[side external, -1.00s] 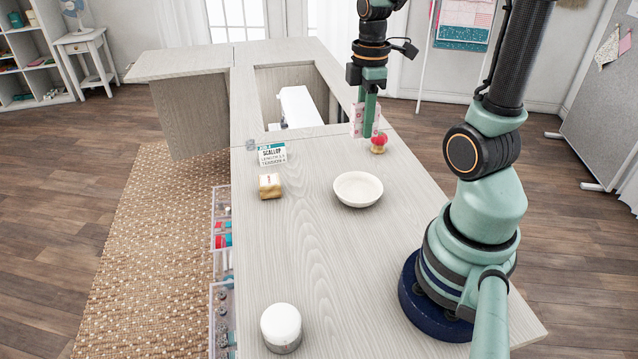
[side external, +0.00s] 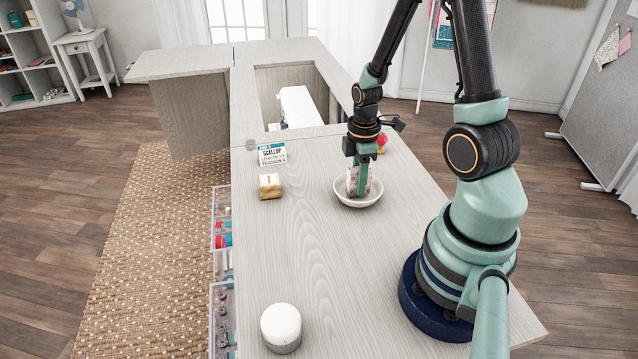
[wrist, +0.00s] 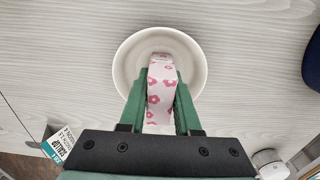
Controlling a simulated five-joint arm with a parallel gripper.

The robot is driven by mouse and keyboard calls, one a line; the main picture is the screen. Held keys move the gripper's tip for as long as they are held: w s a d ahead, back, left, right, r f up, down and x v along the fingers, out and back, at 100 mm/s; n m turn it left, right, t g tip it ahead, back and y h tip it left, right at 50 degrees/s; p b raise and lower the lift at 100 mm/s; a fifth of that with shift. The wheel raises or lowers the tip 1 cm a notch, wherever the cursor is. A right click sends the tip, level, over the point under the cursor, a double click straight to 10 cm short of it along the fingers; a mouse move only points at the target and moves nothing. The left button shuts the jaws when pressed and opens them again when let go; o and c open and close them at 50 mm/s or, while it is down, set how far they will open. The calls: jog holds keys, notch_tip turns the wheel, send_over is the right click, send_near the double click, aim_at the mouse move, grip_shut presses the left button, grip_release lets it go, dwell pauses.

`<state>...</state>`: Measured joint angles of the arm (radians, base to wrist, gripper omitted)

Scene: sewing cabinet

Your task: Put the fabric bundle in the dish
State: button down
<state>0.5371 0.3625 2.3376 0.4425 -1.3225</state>
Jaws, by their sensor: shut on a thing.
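The fabric bundle (side external: 353,183) is white with pink flowers. It shows clearly in the wrist view (wrist: 160,90), between the two green fingers. My gripper (side external: 360,190) is shut on it and points down into the white dish (side external: 343,199). The bundle's lower end is inside the dish's outline in both views. Whether it touches the dish's bottom, I cannot tell. The dish's round rim surrounds the bundle and fingertips in the wrist view (wrist: 122,62).
A tan block (side external: 270,188) and a scallop label card (side external: 272,154) stand left of the dish. A red pincushion-like object (side external: 382,142) is behind my gripper. A white round jar (side external: 281,326) stands at the front. The table between jar and dish is clear.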

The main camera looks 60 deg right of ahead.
jog(key=shift+f, duration=0.25)
jog(key=shift+f, duration=0.1)
jog(key=c, duration=0.6)
grip_release()
notch_tip(320, 180, up, 11)
jog(key=shift+r, duration=0.2)
jog(key=shift+w+a+r, duration=0.15)
jog(key=shift+r, duration=0.4)
jog(key=a+r+m+t, duration=0.2)
jog(key=a+r+m, duration=0.1)
jog(key=a, duration=0.2)
jog(key=w+a+r+m+t, duration=0.1)
jog(key=a+r+m, duration=0.2)
jog(key=a+r, duration=0.1)
jog(key=w+a+r+m+t, duration=0.1)
jog(key=a+r+m+t, duration=0.1)
jog(key=a, duration=0.4)
jog(key=shift+a+r+m+t, duration=0.15)
jog(key=shift+r+m, duration=0.1)
jog(key=shift+r, duration=0.35)
jog(key=shift+a+r+m+t, duration=0.15)
jog(key=shift+r+m, duration=0.1)
jog(key=shift+r, duration=0.3)
